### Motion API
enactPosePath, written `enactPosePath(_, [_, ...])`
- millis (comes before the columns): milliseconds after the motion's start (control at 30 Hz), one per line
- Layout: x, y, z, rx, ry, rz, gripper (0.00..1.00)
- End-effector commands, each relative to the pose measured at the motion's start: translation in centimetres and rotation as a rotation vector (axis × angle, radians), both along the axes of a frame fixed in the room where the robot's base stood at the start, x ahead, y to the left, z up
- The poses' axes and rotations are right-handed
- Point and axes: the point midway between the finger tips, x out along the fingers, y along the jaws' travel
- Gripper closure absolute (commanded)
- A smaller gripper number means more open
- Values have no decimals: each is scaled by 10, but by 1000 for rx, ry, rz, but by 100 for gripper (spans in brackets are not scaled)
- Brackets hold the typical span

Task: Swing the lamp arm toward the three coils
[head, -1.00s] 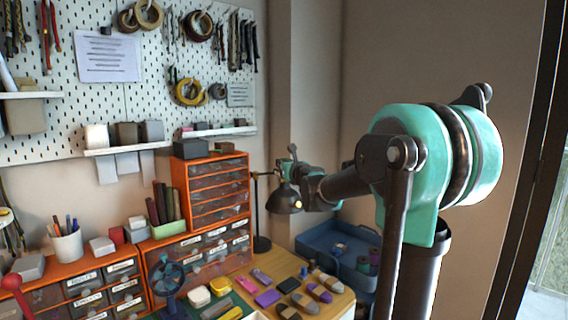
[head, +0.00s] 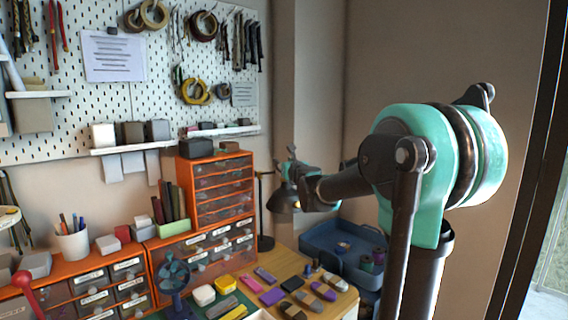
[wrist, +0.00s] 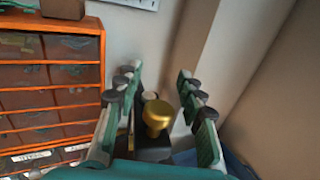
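The black desk lamp stands beside the orange drawers; its post (head: 264,215) is upright and its dark shade (head: 279,200) hangs to the right, partly hidden by my arm. My gripper (head: 291,158) is at the shade's upper side in the head view. In the wrist view my gripper (wrist: 157,78) has its green-padded fingers apart, with a brass knob (wrist: 157,115) between them; gaps show on both sides. Round coils (head: 194,91) hang on the pegboard, and small spools (head: 366,263) sit in the blue tray (head: 318,255). I cannot tell which are the three coils.
Orange drawers (head: 221,160) rise left of the lamp and also fill the left of the wrist view (wrist: 50,102). Small blocks (head: 272,296) cover much of the wooden bench top (head: 283,262). A wall is close behind the lamp.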

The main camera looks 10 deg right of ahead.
Motion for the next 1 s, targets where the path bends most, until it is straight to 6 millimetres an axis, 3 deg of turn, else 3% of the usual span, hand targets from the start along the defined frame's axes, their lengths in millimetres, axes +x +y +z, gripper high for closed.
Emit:
enactPosePath(167, [-13, -3, 0, 0, 0, -1, 61])
enactPosePath(700, [-97, -18, 0, 0, 0, 0, 61])
enactPosePath(1000, [-117, -22, 0, 0, 0, -1, 61])
